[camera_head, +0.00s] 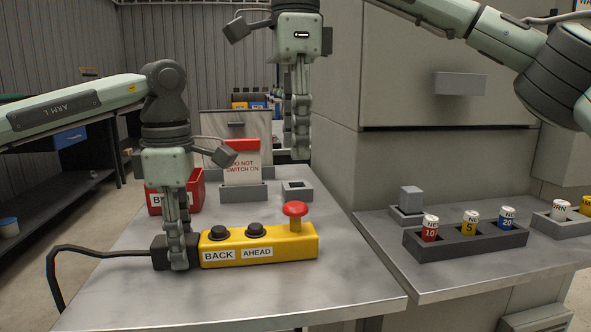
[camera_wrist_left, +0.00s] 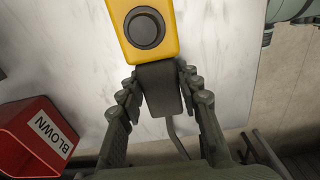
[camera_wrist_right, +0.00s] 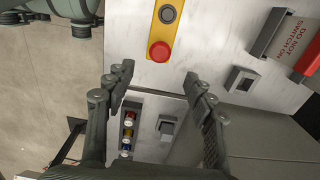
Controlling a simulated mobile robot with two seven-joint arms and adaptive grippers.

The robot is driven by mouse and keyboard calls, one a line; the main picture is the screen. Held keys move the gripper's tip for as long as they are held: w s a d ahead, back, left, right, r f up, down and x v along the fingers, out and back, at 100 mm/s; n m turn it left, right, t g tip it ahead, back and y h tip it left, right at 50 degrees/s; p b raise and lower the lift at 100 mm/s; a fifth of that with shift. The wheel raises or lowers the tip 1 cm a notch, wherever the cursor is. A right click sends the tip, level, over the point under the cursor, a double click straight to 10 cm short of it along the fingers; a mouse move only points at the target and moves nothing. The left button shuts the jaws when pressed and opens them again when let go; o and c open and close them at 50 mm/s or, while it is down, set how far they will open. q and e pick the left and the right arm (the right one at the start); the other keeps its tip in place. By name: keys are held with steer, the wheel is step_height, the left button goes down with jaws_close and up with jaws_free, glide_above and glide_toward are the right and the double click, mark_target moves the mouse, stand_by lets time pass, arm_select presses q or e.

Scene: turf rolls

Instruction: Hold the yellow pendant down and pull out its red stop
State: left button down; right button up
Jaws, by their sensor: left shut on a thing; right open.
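The yellow pendant (camera_head: 280,246) lies on the metal table, with two black buttons labelled BACK and AHEAD. Its red mushroom stop (camera_head: 295,209) stands at the right end; the stop also shows in the right wrist view (camera_wrist_right: 160,51). My left gripper (camera_head: 177,262) is shut on the black cable end (camera_head: 158,251) of the pendant. The left wrist view shows its fingers on both sides of that black end (camera_wrist_left: 158,85). My right gripper (camera_head: 301,150) is open and empty, pointing down above and behind the stop, clear of it.
A DO NOT SWITCH ON card (camera_head: 243,168) stands in a grey holder behind the pendant, beside an empty grey socket (camera_head: 297,191). A red BLOWN bin (camera_wrist_left: 38,136) is at the left. A fuse rack (camera_head: 465,239) sits on the right-hand bench. The table front is clear.

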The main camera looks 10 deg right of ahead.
steer(key=shift+r, duration=1.8)
arm_select(q)
steer(key=c, duration=1)
jaws_free()
